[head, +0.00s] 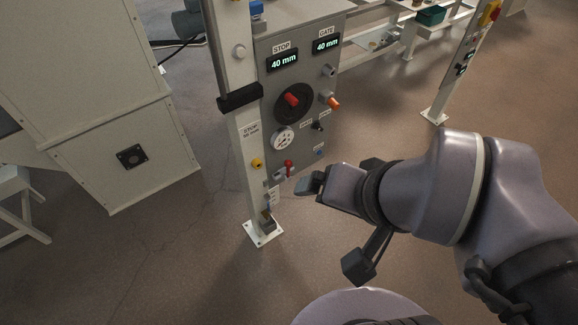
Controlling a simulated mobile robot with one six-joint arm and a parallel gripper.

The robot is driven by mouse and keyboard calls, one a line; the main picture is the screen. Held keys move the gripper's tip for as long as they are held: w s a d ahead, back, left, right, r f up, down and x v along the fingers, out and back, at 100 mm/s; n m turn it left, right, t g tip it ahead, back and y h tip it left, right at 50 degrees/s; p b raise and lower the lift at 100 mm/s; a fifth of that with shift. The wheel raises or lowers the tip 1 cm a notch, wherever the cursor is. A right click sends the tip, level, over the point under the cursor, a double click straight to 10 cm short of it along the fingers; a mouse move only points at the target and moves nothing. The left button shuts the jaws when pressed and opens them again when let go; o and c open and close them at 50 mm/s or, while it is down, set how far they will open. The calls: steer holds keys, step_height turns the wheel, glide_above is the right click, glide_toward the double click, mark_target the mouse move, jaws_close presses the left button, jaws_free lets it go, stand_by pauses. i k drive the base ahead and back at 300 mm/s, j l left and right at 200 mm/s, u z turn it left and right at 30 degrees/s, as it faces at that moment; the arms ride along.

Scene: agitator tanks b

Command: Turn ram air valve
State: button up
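A grey control panel (258,60) is mounted on a white post. Near its lower edge is a small valve with a red handle (288,164), below a round white gauge (283,138). I take it for the ram air valve, but no readable label confirms this. A larger black round switch with a red grip (292,100) sits above the gauge. My gripper (311,184) points left, just right of and below the small valve, and appears apart from it. Its dark fingertips overlap in this view, so the opening between them is hidden. No held object shows.
The panel also carries an orange-tipped knob (333,101), a black toggle (317,126) and two displays reading 40 mm. The white post (245,150) stands on a floor plate. A cream cabinet (110,110) is at left. Open brown floor lies between cabinet and post.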

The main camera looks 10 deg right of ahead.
mark_target(288, 164)
steer(key=i+j+z, duration=0.2)
steer(key=j+z, duration=0.15)
steer(key=i+j+z, duration=0.1)
steer(key=j+z, duration=0.3)
